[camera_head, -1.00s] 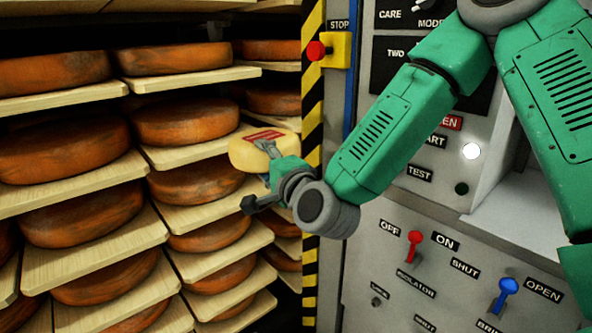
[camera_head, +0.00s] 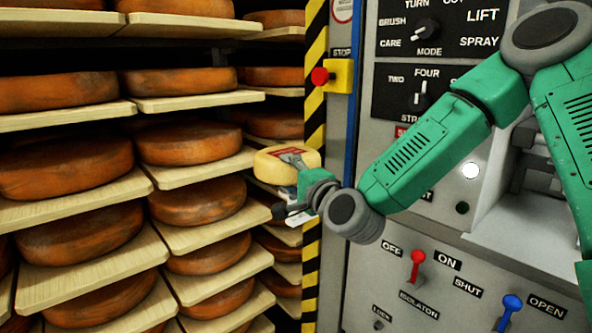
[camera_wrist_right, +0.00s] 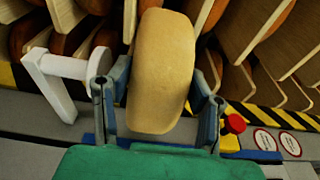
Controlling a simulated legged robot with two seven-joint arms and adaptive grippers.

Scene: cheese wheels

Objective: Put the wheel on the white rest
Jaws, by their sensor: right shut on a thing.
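A pale yellow cheese wheel (camera_head: 270,168) with a red label on top is in front of the shelves in the head view. My right gripper (camera_head: 290,160) holds it in the air. In the right wrist view the wheel (camera_wrist_right: 162,70) fills the space between the two fingers of my right gripper (camera_wrist_right: 161,82), which are shut on its sides. A white rest (camera_wrist_right: 52,82) with a bar and a post stands just left of the gripper in that view. In the head view a small white part (camera_head: 290,235) shows below the gripper, mostly hidden. My left gripper is out of view.
Wooden shelves with several orange cheese wheels (camera_head: 190,142) fill the left. A yellow-black striped post (camera_head: 312,240) stands close to the gripper's right. A grey control panel (camera_head: 350,290) has a red stop button (camera_head: 320,76), a red lever (camera_head: 417,262) and a blue lever (camera_head: 511,307).

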